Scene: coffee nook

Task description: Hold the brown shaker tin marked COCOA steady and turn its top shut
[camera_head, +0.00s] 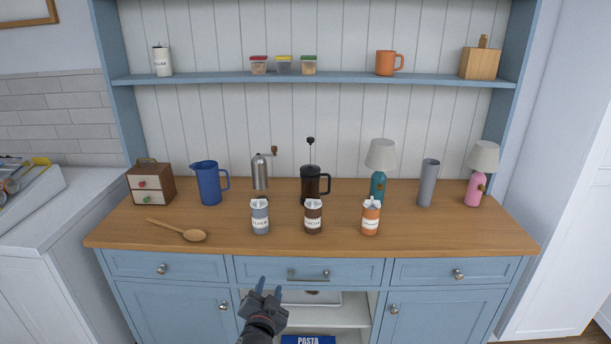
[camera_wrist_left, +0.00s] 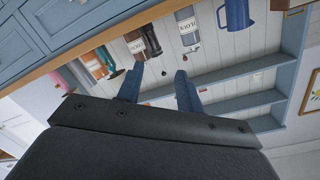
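The brown shaker tin (camera_head: 313,220) stands upright on the wooden counter (camera_head: 285,240), between a grey-blue tin (camera_head: 260,220) and an orange tin (camera_head: 371,220). It has a white label, too small to read surely, and a pale top whose setting I cannot tell. In the left wrist view the brown tin (camera_wrist_left: 136,38) shows tilted, beyond the fingers. My left gripper (camera_head: 269,286) is open and empty, in front of the counter edge and below and left of the brown tin. Its two blue fingers show apart in the left wrist view (camera_wrist_left: 160,84). My right gripper is not seen.
Behind the tins stand a blue jug (camera_head: 209,185), a grinder (camera_head: 260,172), a French press (camera_head: 312,184), a teal lamp (camera_head: 378,185) and a grey vase (camera_head: 428,184). A wooden spoon (camera_head: 192,235) lies left. The counter's front strip before the tins is clear.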

